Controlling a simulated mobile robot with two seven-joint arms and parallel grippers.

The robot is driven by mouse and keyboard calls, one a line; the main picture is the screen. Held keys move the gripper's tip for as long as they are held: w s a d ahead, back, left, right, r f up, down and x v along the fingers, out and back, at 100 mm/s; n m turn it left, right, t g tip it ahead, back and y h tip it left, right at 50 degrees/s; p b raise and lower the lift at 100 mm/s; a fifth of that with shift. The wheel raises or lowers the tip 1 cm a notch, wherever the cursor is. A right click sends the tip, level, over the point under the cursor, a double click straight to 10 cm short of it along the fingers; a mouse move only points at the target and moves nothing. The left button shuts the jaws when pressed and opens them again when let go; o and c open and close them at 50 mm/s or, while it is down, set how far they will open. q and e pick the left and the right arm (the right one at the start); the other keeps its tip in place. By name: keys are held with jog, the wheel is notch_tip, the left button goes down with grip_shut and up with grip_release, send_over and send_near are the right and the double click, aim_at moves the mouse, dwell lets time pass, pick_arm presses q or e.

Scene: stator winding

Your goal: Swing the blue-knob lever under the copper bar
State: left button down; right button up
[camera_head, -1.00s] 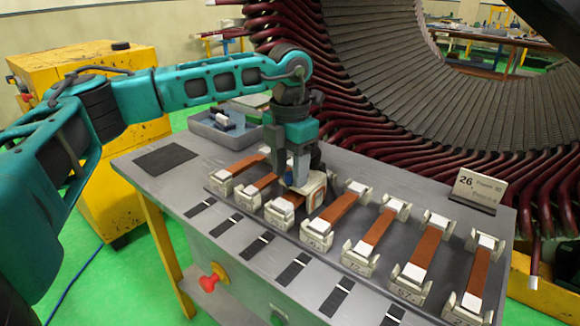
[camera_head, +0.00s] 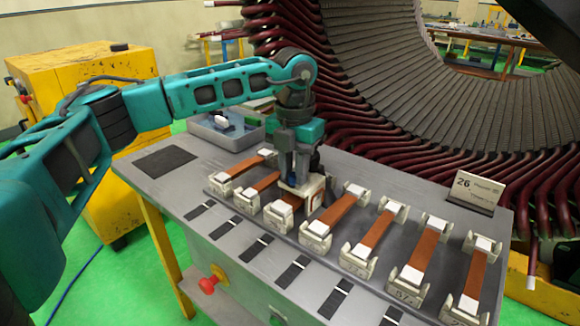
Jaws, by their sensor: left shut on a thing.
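My left gripper (camera_head: 298,182) points down at the far end of the third copper bar (camera_head: 288,203) from the left. It is shut on the blue-knob lever, which its fingers mostly hide; only a small dark bluish bit shows beside them. The white end block (camera_head: 315,192) of that bar is right by the fingertips. I cannot tell how far the lever sits under the bar. My right gripper is not in view.
Several other copper bars (camera_head: 421,249) rest on pale end blocks along the grey table (camera_head: 240,266). A grey tray (camera_head: 207,130) stands at the back left, a number sign (camera_head: 476,190) at the right. The large stator (camera_head: 400,110) rises close behind the table.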

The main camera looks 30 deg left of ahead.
pick_arm(q)
jog(key=shift+w+n, duration=0.25)
jog(key=shift+n, duration=0.35)
jog(key=c, duration=0.9)
grip_release()
notch_tip(320, 180, up, 13)
jog(key=shift+p, duration=0.3)
jog(key=shift+s+f, duration=0.1)
jog(key=shift+s, duration=0.05)
